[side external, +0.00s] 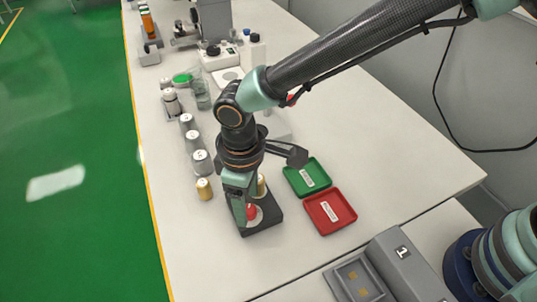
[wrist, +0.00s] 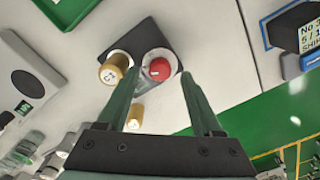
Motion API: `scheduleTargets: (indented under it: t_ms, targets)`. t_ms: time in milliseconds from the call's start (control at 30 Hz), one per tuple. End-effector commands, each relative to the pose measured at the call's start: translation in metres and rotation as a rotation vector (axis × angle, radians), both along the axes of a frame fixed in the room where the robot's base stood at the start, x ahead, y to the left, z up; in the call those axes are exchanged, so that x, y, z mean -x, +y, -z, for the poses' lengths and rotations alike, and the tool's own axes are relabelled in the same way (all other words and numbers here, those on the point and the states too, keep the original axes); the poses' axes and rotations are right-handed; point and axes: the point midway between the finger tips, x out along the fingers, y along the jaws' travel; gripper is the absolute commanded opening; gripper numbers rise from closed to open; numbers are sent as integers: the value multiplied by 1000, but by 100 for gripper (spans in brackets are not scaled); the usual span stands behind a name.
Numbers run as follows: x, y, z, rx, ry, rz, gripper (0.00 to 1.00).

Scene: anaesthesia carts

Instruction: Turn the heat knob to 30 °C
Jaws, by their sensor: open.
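A red round knob (wrist: 158,68) with a small white mark sits on a pale disc on a black base (wrist: 142,35); I take it as the heat knob, but no temperature scale is readable. In the side external view the red knob (side external: 250,211) is partly hidden by my gripper (side external: 243,218). My gripper points down over the base, fingers open. In the wrist view my gripper (wrist: 159,76) has one fingertip on each side of the knob; contact cannot be told. A gold-coloured cylinder (wrist: 115,68) with a white labelled top stands beside the knob on the same base.
Another gold cylinder (side external: 204,189) and several grey cylinders (side external: 201,162) stand in a row to the left. A green tray (side external: 309,178) and a red tray (side external: 330,211) lie to the right.

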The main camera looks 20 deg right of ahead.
Motion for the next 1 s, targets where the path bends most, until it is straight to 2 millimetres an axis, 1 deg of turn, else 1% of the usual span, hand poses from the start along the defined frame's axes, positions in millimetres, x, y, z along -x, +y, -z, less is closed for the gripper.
scheduleTargets:
  t_ms: [300, 400, 500, 600, 700, 1000]
  targets:
    - [0, 1, -65, -5, -4, 0, 67]
    - [-1, 1, -82, -4, -3, 0, 67]
    - [0, 0, -95, -3, -3, 0, 67]
    - [0, 0, -103, -2, -1, 0, 67]
    - [0, 0, -107, 0, 0, 0, 67]
    - [0, 0, -108, 0, 0, 0, 67]
